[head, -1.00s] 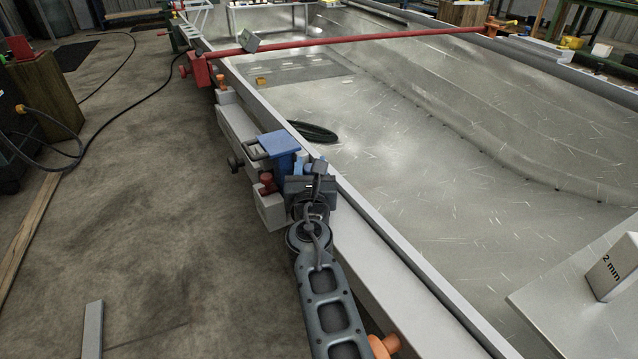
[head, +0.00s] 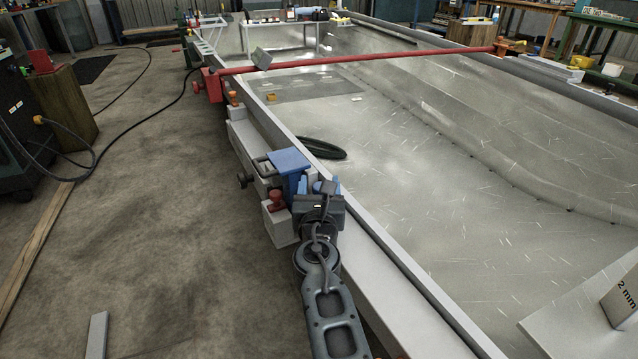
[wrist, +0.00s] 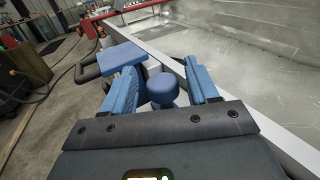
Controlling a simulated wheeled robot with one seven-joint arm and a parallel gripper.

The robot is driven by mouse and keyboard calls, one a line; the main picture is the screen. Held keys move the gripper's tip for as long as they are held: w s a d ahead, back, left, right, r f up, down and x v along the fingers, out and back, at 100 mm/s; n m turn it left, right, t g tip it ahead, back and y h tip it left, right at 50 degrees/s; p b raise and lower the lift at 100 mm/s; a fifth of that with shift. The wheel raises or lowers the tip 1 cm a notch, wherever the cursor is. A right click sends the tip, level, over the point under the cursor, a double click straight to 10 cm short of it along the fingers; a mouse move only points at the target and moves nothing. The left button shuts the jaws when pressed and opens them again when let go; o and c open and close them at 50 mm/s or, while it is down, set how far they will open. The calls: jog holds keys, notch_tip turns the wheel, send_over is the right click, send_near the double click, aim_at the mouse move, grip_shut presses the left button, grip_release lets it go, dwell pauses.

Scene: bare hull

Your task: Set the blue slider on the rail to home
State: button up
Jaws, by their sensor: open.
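The blue slider (head: 288,160) has a flat top plate and sits on the pale rail (head: 244,142) along the hull's near-left edge. In the wrist view, its plate (wrist: 118,57) is ahead and left, and a round blue knob (wrist: 162,88) stands between my fingers. My gripper (head: 318,186) is just right of and nearer than the slider's plate. It is open, with a blue-padded finger on each side of the knob and visible gaps beside it in the wrist view (wrist: 161,70). My gripper hides part of the slider in the head view.
A red knob (head: 276,198) on a pale block is close left of my gripper. An orange knob (head: 233,98) stands at the rail's far end. A red bar (head: 360,60) crosses the hull. A dark oval object (head: 323,148) lies right of the slider.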

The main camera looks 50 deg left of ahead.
jog(key=shift+p+v, duration=1.8)
jog(key=shift+v, duration=1.75)
jog(key=shift+s, duration=0.1)
